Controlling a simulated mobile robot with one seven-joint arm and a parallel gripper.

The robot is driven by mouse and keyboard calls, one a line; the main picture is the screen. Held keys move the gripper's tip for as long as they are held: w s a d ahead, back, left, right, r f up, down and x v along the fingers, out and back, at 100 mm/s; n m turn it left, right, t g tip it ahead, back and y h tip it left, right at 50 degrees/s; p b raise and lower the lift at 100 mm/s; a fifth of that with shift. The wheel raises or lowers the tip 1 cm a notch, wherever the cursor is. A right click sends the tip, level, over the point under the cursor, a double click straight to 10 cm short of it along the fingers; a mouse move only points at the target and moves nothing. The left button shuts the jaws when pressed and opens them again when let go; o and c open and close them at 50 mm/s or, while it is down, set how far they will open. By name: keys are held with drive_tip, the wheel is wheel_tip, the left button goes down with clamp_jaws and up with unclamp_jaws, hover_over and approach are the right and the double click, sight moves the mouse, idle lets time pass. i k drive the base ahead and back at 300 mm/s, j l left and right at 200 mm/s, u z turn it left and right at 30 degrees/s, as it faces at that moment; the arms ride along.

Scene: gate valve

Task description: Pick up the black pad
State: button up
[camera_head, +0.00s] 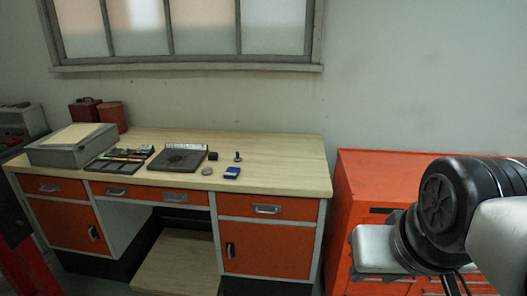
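A dark, flat, roughly square pad (178,159) lies on the wooden top of the desk, near its middle. It looks like the black pad, and a pale strip runs along its back edge. A small black block (213,156) sits just right of it. My arm fills the lower right of the view, in front of the red cabinet and well away from the pad. A light grey part at its end, likely my gripper (376,252), shows there. Its fingers cannot be made out.
The desk (285,172) has clear top space on its right. Near the pad are a blue box (232,173), a small round grey item (207,171) and a small dark upright item (238,157). Left are a tool tray (104,166) and a grey case (72,153). A red cabinet (375,170) stands right.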

sight(213, 156)
drive_tip(key=i+j, duration=0.4)
drive_tip(key=j, duration=0.15)
drive_tip(key=i+j, duration=0.35)
drive_tip(key=j, duration=0.15)
drive_tip(key=i+j, duration=0.4)
drive_tip(key=j, duration=0.15)
drive_tip(key=i+j, duration=0.35)
drive_tip(key=j, duration=0.2)
drive_tip(key=i+j, duration=0.4)
drive_tip(key=j+z, duration=0.05)
drive_tip(key=j, duration=0.05)
